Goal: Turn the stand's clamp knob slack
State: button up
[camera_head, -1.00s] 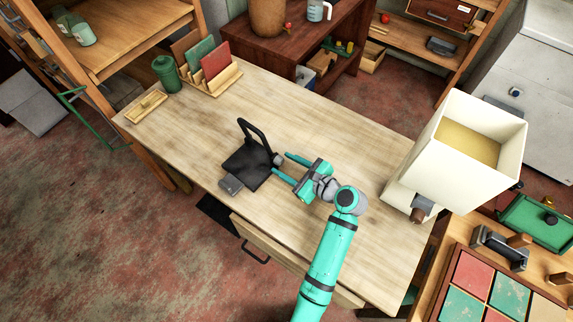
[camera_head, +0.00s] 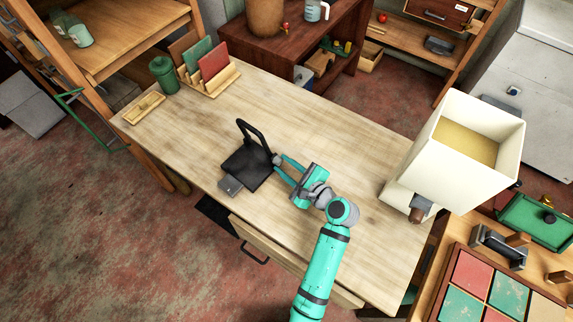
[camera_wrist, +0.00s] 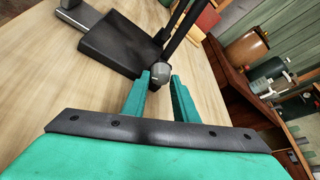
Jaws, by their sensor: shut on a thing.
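The stand (camera_head: 247,165) is a black plate with a black upright loop frame and a grey block at its front left corner, on the wooden table. Its clamp knob (camera_head: 277,159) is a small grey round piece on the stand's right side. My gripper (camera_head: 280,163), with teal fingers, reaches it from the right and is shut on the knob. In the wrist view the grey knob (camera_wrist: 161,69) shows between and just beyond the tips of my gripper (camera_wrist: 161,80). The fingers hide part of the knob in the head view.
The table (camera_head: 320,130) is clear around the stand and arm. A file rack (camera_head: 212,80), a green jar (camera_head: 163,75) and a small wooden tray (camera_head: 145,107) stand at its far left. A large cream lamp (camera_head: 450,160) stands at the right end.

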jog(key=shift+s+a+n+t, duration=0.15)
jog(key=shift+a+n+t, duration=0.2)
jog(key=shift+n, duration=0.35)
jog(key=shift+d, duration=0.15)
jog(key=o, duration=1.1)
jog(key=shift+c, duration=0.2)
jog(key=v, duration=1.1)
